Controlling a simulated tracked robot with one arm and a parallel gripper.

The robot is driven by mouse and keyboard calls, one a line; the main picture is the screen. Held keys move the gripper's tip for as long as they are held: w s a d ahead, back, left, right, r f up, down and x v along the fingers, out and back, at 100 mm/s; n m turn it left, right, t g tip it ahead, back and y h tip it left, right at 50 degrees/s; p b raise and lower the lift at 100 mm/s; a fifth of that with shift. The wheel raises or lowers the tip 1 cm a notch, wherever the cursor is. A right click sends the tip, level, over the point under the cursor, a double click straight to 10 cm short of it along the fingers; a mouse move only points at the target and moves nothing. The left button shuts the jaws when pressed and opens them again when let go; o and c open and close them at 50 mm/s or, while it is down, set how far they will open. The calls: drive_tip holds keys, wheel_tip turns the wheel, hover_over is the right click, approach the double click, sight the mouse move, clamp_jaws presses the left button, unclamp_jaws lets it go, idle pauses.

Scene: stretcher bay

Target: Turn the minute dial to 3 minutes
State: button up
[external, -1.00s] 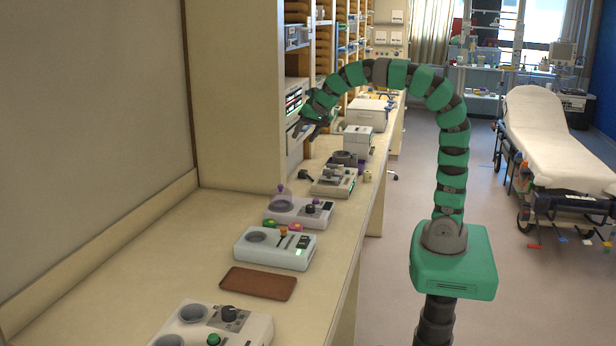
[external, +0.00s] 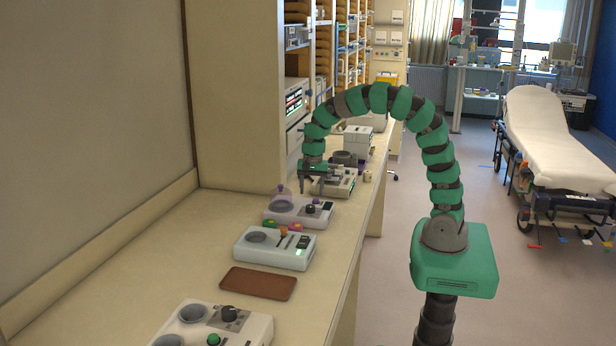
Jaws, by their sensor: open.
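My gripper (external: 312,190) points down with its two dark fingers apart and empty. In the picture it is just above the dark dial (external: 311,209) on a pale device (external: 285,211); I cannot tell the exact height gap. That device also has a round grey well and a purple knob (external: 281,189). Another black dial (external: 229,313) sits on the nearest white device (external: 255,329), beside a green knob (external: 213,339). Dial markings are too small to read, so I cannot tell which one is marked in minutes or its setting.
A pale device with sliders (external: 270,259) and a brown mat (external: 258,283) lie nearer on the counter (external: 150,260). Behind my gripper stand another device (external: 345,186) and white boxes (external: 357,137). A tall cabinet side (external: 240,90) rises at left. The counter's left part is clear.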

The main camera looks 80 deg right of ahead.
sight(311, 206)
drive_tip(key=f, duration=0.6)
drive_tip(key=shift+w+f, duration=0.2)
drive_tip(key=shift+f, duration=0.05)
drive_tip(key=c, duration=1)
